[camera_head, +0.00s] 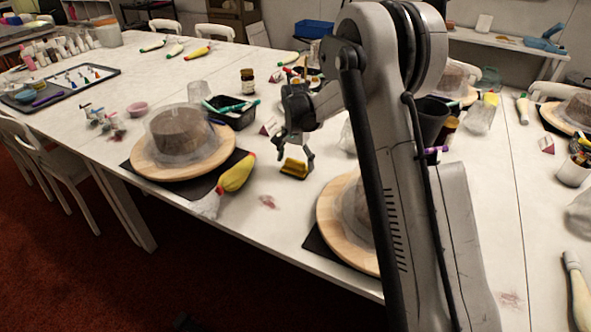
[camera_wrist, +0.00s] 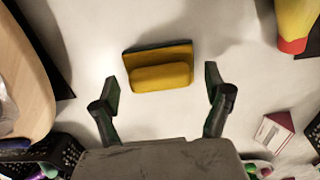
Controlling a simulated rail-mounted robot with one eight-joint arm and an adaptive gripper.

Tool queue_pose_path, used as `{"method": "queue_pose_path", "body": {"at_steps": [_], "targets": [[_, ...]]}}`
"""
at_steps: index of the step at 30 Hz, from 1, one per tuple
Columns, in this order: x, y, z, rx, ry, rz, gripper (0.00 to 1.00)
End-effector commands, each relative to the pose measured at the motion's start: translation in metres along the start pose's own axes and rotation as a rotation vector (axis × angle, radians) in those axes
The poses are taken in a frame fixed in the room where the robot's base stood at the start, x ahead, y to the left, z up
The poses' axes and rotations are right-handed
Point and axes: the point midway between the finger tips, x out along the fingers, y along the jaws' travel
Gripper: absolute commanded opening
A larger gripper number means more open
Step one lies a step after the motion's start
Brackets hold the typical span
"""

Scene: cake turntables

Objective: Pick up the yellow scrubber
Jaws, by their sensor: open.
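The yellow scrubber (camera_head: 294,168) lies on the white table, with a dark layer along one edge. In the wrist view the scrubber (camera_wrist: 160,70) sits ahead of my gripper, roughly centred between the finger lines. My gripper (camera_head: 293,148) is just above it in the head view. In the wrist view my gripper (camera_wrist: 164,95) is open, one finger to each side, with bare table between the tips. The fingers look apart from the scrubber. My arm hides part of the table to the right.
A wooden turntable (camera_head: 156,170) with a wrapped cake and a yellow piping bag (camera_head: 236,173) stand to the left. Another turntable (camera_head: 334,226) is close in front, right. A black basket (camera_head: 232,112) and a small red-and-white card (camera_wrist: 272,132) are nearby. Bare table lies left of the scrubber.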

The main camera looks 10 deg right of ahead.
Motion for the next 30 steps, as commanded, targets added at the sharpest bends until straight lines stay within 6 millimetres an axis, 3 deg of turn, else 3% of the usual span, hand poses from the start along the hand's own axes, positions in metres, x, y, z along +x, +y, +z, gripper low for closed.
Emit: {"method": "queue_pose_path", "body": {"at_steps": [8,20,30], "targets": [[0.0056,0.0001,0.0001,0.000,0.000,0.000,0.82],[0.0053,0.0001,0.0002,0.000,0.000,0.000,0.28],[0.0001,0.0001,0.0001,0.000,0.000,0.000,0.27]]}}
